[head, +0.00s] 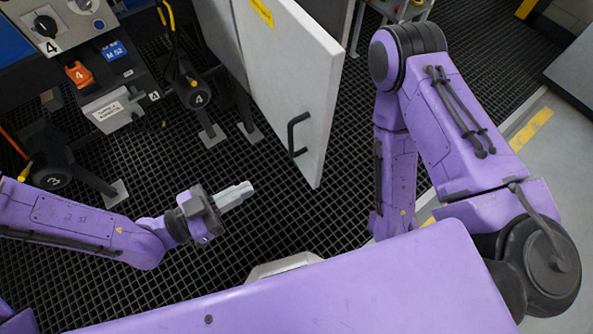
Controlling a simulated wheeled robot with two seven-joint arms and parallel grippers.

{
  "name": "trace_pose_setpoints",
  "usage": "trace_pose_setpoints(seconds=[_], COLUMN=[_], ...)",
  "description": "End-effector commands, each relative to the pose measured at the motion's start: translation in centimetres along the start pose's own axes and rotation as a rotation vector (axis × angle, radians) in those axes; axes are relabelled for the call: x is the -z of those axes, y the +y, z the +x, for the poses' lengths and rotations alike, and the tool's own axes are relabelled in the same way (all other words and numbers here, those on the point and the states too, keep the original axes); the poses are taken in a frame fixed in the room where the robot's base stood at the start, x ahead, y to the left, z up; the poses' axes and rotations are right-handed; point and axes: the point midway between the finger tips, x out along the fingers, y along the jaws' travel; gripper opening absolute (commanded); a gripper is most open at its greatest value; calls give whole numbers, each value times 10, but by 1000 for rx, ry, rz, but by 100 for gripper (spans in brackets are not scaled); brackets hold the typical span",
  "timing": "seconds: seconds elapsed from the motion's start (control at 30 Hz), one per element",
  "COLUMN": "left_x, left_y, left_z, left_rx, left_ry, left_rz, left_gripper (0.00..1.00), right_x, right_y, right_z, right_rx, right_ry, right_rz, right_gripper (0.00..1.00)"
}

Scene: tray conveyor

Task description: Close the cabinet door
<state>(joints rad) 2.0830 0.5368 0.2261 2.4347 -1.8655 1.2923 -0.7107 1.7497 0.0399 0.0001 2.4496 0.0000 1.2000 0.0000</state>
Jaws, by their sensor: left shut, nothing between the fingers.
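The cabinet door (285,75) is a light grey panel with a black bar handle (298,135) near its lower right edge. It stands swung open, jutting out over the dark grid floor. My left gripper (236,195) is shut and empty, below and to the left of the handle and apart from the door. My right arm reaches up on the right of the door, and its gripper is not visible. Most of the cabinet interior is hidden behind the door or cut off by the top edge.
A machine with a control box (108,105), an orange connector (80,73) and a blue connector (114,50) stands at the upper left. Its metal feet (212,136) rest on the black grid floor (320,215). The floor between my left gripper and the door is clear.

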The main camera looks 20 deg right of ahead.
Motion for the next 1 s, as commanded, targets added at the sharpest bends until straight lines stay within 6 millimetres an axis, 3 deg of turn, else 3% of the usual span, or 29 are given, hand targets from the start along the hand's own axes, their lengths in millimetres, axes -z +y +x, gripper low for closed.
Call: trace_pose_setpoints(seconds=[0.17,0.5,0.7,1.0], left_x=[4,5,5,4], left_y=[3,5,5,5], left_z=[18,92,126,140], left_rx=[-20,-20,-18,-15], left_ry=[13,11,11,10], left_rz=[22,18,17,16], left_gripper=[0,0,0,0], right_x=[0,2,4,4], right_y=[0,1,1,1], right_z=[-1,-6,-9,-10], right_rx=[0,0,0,0], right_ry=[0,0,0,0], right_rz=[0,0,0,0], right_gripper=[43,43,43,43])
